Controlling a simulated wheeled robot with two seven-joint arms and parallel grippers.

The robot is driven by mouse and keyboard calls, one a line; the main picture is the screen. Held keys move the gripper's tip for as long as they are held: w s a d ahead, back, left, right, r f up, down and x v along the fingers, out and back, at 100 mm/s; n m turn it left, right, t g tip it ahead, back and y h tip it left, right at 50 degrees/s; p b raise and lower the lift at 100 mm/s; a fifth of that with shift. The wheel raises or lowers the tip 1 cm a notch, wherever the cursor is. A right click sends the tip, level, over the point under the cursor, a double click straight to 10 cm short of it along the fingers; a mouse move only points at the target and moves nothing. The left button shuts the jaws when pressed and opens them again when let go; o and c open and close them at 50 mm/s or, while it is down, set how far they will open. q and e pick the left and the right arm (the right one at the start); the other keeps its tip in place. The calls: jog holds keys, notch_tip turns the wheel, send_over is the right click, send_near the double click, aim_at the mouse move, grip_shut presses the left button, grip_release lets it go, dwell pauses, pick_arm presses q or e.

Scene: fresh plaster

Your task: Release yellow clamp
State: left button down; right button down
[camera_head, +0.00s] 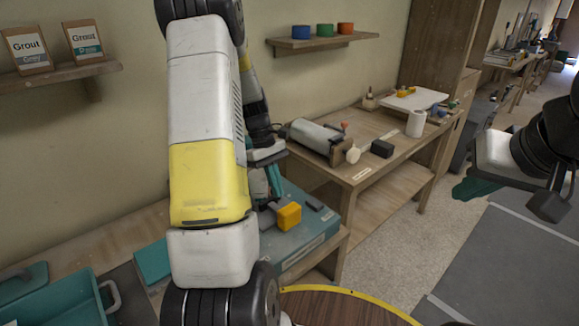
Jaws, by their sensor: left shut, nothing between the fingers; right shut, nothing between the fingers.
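A small yellow block-like piece (289,215), which may be the yellow clamp, sits on the teal board (305,240) on the near bench. Its details are too small to make out. My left gripper (273,186) points down just above and behind the yellow piece, shut and empty, partly hidden by my own arm. My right gripper (470,189) is at the right over the floor, far from the board, shut and empty.
A bench (370,170) behind holds a grey-white cylindrical tool (317,134), a black block (382,148) and a white roll (416,123). A teal tray (60,300) is at lower left. Wall shelves hold grout bags (28,50) and coloured tubs (323,30). Floor at right is open.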

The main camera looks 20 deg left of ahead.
aim_at(289, 208)
pick_arm(q)
jog(key=shift+x, duration=1.85)
jog(key=shift+s+d, duration=0.5)
jog(key=shift+d, duration=0.3)
jog(key=shift+s+d, duration=0.45)
jog(key=shift+d, duration=0.3)
jog(key=shift+r, duration=0.1)
